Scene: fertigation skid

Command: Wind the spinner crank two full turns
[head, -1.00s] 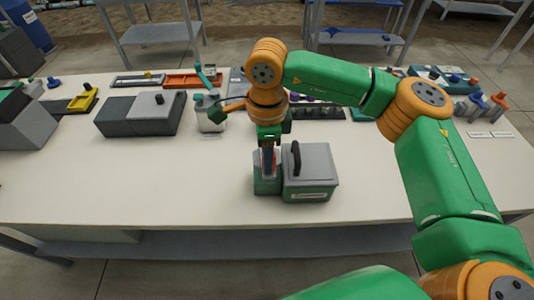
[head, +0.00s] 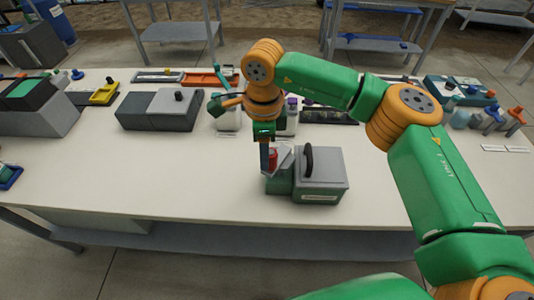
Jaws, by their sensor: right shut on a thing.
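A box with a grey lid and a black handle (head: 320,168) stands near the table's front edge, with a lower green part (head: 279,184) joined on its left. A small red piece (head: 272,160) sits above this green part, beside a slanted grey plate (head: 286,156). My right gripper (head: 269,165) points straight down and is shut on the red piece. Whether this is the spinner crank's grip I cannot tell for sure; the fingers hide much of it. My left gripper is not in view.
Behind my right wrist stand a pale jar (head: 228,120) and a teal lever (head: 222,77). Coloured bottles (head: 493,117) are at the right. The white table (head: 190,180) is clear left of the green part.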

